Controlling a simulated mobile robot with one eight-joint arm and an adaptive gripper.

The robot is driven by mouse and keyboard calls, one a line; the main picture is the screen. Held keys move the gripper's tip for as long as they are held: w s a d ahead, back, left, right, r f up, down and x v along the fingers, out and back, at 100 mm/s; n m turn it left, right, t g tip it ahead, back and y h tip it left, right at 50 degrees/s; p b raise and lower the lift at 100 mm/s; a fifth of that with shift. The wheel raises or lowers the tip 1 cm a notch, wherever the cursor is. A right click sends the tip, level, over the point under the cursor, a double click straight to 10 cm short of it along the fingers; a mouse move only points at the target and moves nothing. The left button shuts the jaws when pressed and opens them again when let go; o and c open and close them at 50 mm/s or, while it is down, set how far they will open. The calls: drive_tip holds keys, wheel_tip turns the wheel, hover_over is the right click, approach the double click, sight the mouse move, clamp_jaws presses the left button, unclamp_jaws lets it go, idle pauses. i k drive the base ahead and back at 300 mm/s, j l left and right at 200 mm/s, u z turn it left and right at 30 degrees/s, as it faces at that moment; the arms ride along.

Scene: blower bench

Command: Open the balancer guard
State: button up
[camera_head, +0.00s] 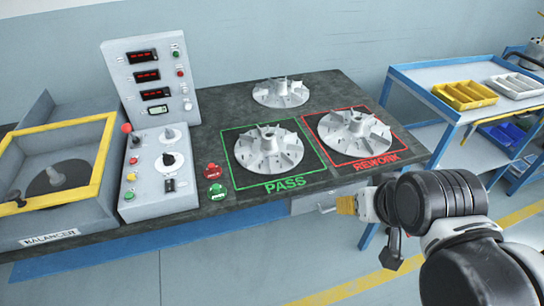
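The balancer (60,226) is a grey box at the left end of the bench, with a "BALANCER" label on its front. Its guard (100,170) has a yellow frame around a see-through panel and lies closed over the box. A dark round part with a spindle (56,178) shows through the panel. A small black handle (16,198) sits on the guard's left front edge. My gripper (346,204) is far to the right of the guard, in front of the bench near the REWORK area. Its yellowish tip points left, and its fingers are too small to read.
A control panel (155,85) with displays, knobs and a red button stands right of the balancer. Impellers sit on PASS (268,150), on REWORK (354,133) and behind them (280,93). Red (212,171) and green (217,192) buttons stand near PASS. A blue cart (455,115) holds trays.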

sight(19, 206)
drive_tip(key=u, duration=1.85)
